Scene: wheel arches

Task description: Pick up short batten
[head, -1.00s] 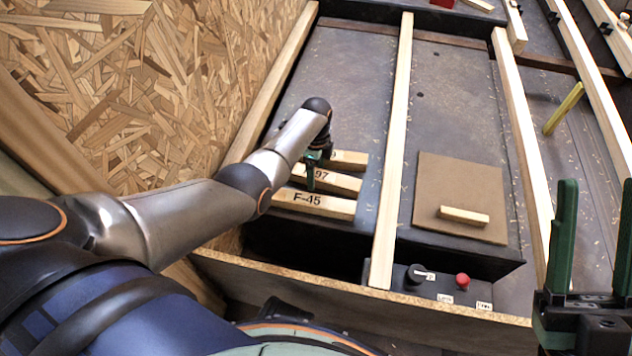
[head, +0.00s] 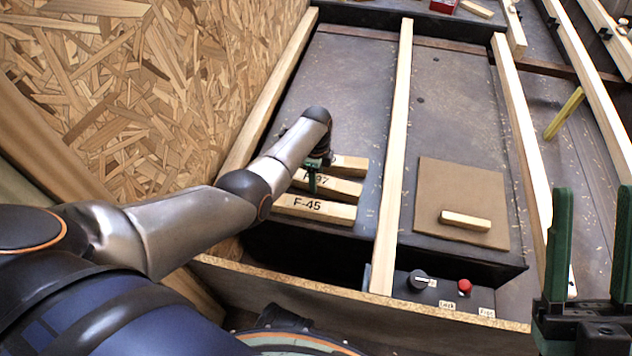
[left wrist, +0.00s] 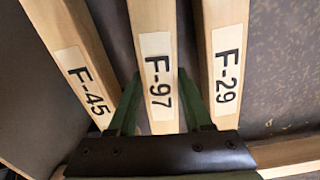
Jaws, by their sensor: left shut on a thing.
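Three short pale wood battens lie side by side on the dark bench. They are marked F-45 (head: 330,212), F-97 (head: 345,187) and F-29 (head: 352,165). All three labels show in the left wrist view: F-45 (left wrist: 72,60), F-97 (left wrist: 157,50), F-29 (left wrist: 226,45). My left gripper (head: 314,178) is at the middle batten. In the left wrist view its green fingers (left wrist: 160,105) are shut on the two sides of the F-97 batten. I cannot tell whether this batten is off the bench. My right gripper (head: 590,250) is open and empty at the right edge.
A small unmarked wood block (head: 465,220) lies on a brown board (head: 462,180). A long wood strip (head: 393,150) runs between board and battens. A black panel (head: 440,290) with a knob and red button is at the front. An OSB wall (head: 150,80) stands on the left.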

